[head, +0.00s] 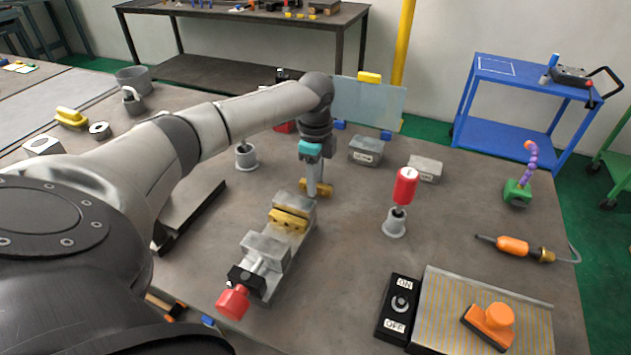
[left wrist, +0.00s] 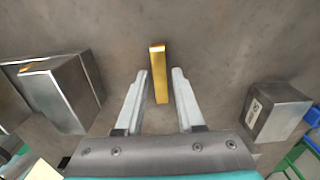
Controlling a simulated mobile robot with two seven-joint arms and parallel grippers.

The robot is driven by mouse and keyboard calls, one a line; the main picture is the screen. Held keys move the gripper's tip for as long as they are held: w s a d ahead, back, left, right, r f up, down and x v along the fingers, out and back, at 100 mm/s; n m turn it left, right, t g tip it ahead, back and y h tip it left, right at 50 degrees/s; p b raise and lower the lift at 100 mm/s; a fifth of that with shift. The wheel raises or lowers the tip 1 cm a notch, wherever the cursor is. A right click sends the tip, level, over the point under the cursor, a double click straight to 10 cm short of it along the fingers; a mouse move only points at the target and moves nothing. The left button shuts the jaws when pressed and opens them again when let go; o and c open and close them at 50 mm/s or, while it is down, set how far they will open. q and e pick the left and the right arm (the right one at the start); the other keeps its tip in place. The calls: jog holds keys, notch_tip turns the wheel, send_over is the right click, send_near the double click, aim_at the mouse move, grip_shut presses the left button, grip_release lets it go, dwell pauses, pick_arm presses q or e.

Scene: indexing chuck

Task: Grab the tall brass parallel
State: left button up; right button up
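A brass bar (head: 326,188) stands on the table just behind the vise, partly hidden by my left gripper (head: 317,192). In the left wrist view the brass bar (left wrist: 159,75) lies between the two fingers of my left gripper (left wrist: 160,72), with a gap on each side. The left gripper is open and comes down from above. A second brass piece with holes (head: 288,221) sits at the jaws of the grey vise (head: 262,250). I cannot tell from the frames which brass piece is taller. My right gripper is not in view.
A grey labelled block (head: 366,151) and another (head: 425,168) stand right of the gripper. A red-topped tool in a holder (head: 404,190) stands nearer. In the left wrist view, metal blocks (left wrist: 60,95) are close on the left.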

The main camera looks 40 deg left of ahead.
pick_arm(q)
grip_shut()
dwell(1.1)
